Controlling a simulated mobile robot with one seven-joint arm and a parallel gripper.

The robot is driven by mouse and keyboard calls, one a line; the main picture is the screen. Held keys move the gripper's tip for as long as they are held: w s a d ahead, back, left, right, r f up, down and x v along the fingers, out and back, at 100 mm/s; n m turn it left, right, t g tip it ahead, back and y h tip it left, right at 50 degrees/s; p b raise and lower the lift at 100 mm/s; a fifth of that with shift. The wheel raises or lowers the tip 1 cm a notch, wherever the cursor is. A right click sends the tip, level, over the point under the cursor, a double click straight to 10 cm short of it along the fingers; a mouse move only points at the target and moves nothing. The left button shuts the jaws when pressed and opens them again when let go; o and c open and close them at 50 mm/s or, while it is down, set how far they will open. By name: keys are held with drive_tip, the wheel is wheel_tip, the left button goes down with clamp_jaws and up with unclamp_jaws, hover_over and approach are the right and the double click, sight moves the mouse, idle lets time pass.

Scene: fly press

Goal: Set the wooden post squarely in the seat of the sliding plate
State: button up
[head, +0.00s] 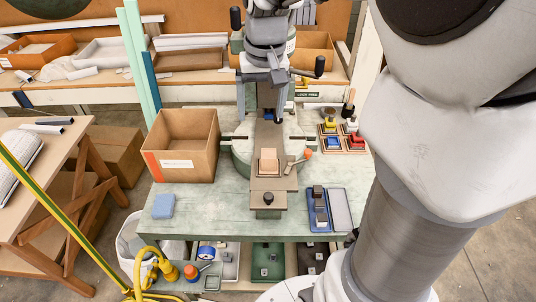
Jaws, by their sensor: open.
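The wooden post (268,160) is a small pale block on the sliding plate (268,185). The plate is a grey-brown strip running from under the fly press (240,155) towards the front, with a dark knob at its near end. The post looks upright, but its foot is too small to tell whether it sits squarely in the seat. My gripper (270,84) hangs from a grey wrist at the top middle, in front of the press and well behind and above the post. It is open and apart from the post; its fingers are hard to make out.
An open cardboard box (185,140) stands left of the press, with a blue block (163,206) before it. A blue tray (319,208) of dark blocks lies right of the plate. Colored pieces (335,135) stand at the back right. My arm hides the far right.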

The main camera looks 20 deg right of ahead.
drive_tip(key=s+a+n+t, duration=0.1)
drive_tip(key=s+a+t, duration=0.1)
drive_tip(key=s, duration=0.6)
drive_tip(key=s+a+r+n+t, duration=0.1)
drive_tip(key=s+a, duration=0.1)
drive_tip(key=s, duration=0.6)
drive_tip(key=shift+s+a+r+n+t, duration=0.15)
drive_tip(key=shift+a+r+n+t, duration=0.15)
drive_tip(key=shift+a+t, duration=0.1)
idle(0.3)
